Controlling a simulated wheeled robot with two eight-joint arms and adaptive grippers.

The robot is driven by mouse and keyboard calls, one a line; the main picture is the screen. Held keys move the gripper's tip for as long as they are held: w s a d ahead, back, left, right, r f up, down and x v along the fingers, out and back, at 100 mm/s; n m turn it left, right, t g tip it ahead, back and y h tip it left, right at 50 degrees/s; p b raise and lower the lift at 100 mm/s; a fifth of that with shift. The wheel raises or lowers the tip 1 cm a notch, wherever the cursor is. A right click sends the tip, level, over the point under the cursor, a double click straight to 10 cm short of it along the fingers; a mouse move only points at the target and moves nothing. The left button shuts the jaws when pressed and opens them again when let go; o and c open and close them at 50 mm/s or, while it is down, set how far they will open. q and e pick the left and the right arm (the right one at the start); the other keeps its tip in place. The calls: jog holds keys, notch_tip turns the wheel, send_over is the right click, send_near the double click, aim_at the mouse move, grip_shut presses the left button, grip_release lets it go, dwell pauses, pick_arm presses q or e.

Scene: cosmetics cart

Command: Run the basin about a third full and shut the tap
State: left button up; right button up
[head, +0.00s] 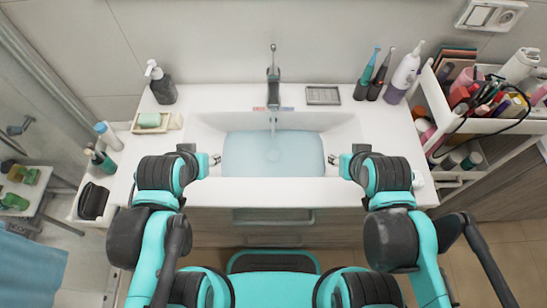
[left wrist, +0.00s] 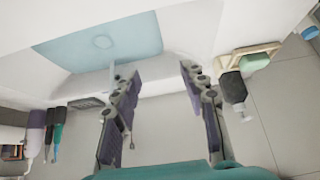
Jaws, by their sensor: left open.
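The white basin (head: 345,124) is set in the counter and holds pale blue water (head: 250,152) over its floor, below the rim. The tap (head: 273,75) stands at the back middle with its thin lever pointing up.
A soap dispenser (head: 160,83) and soap dish (head: 151,123) stand left of the basin. A small grey tray (head: 323,96), toothbrushes (head: 371,76) and a white bottle (head: 402,75) stand at the back right. A loaded cart (head: 440,100) is at right. The space above the basin is clear.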

pick_arm(q)
jog(key=c, duration=1)
jog(key=w+d+r+g+p, duration=0.1)
jog(key=w+d+r+p, duration=0.1)
jog(key=w+r+p, duration=0.3)
notch_tip(320, 180, up, 4)
jog(key=shift+d+r, duration=0.2)
jog(key=shift+r, duration=0.05)
notch_tip(320, 180, up, 13)
jog(key=g+p, duration=0.5)
jog(key=p, duration=1.1)
send_over(275, 73)
jog(key=f, duration=0.3)
jog(key=w+f, duration=0.1)
jog(key=f, duration=0.5)
jog(key=shift+w+f, duration=0.15)
jog(key=shift+w, duration=0.2)
jog(key=f, duration=0.1)
jog(key=s+f, duration=0.1)
jog(key=f, duration=0.1)
jog(key=shift+s+f, duration=0.15)
jog(key=shift+s, duration=0.05)
jog(key=shift+s+f, duration=0.2)
jog(key=shift+f, duration=0.2)
